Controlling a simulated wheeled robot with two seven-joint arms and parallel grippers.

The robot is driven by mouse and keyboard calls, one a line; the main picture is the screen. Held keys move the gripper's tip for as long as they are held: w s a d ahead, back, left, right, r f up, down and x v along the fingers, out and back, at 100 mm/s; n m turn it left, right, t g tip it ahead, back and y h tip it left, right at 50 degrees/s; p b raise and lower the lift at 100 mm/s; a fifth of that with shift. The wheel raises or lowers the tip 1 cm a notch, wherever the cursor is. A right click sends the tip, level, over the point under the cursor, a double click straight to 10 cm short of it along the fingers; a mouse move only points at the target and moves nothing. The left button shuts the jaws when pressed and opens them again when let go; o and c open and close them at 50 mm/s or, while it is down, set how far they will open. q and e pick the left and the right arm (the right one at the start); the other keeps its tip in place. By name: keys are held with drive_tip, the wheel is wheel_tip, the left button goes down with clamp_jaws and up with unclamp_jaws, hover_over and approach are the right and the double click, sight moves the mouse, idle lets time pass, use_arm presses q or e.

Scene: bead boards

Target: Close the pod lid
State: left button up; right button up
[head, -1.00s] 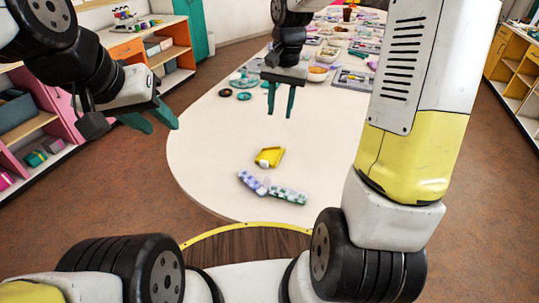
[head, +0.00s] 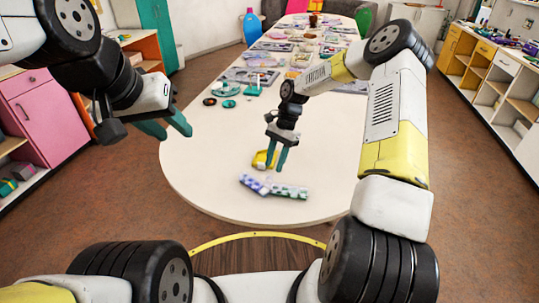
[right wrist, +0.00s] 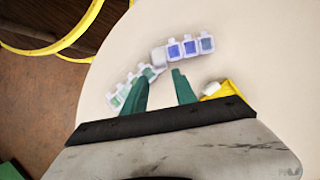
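A strip of small pods with purple-blue lids (head: 252,184) lies near the table's front edge; it also shows in the right wrist view (right wrist: 190,47). A strip with green lids (head: 290,192) lies beside it at an angle and also shows in the right wrist view (right wrist: 122,92). A pale pod (right wrist: 158,56) sits at the end of the blue-lidded strip; I cannot tell its lid's position. My right gripper (head: 274,163) is open and empty above and just behind the strips. My left gripper (head: 174,132) is open and empty, off to the left.
A yellow object with a white part (head: 262,160) lies just behind the strips, partly hidden by my right gripper. The white table (head: 215,150) is clear around them. Small round dishes (head: 228,104) and several trays stand farther back. Shelves line both sides.

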sight(268, 182)
drive_tip(key=shift+x, duration=1.6)
clamp_jaws()
drive_tip(key=shift+s+a+r+t+h, duration=0.3)
drive_tip(key=shift+a+t+h, duration=0.15)
drive_tip(key=shift+t+h, duration=0.3)
drive_tip(key=shift+s+a+r+t+h, duration=0.1)
drive_tip(key=shift+s+a+t+h, duration=0.3)
drive_tip(key=shift+t+h, duration=0.2)
drive_tip(key=shift+s+a+t+h, duration=0.25)
drive_tip(key=shift+s+t+h, duration=0.1)
drive_tip(key=shift+t+h, duration=0.25)
drive_tip(key=shift+s+a+t+h, duration=0.3)
drive_tip(key=shift+t+h, duration=0.15)
drive_tip(key=shift+h, duration=0.2)
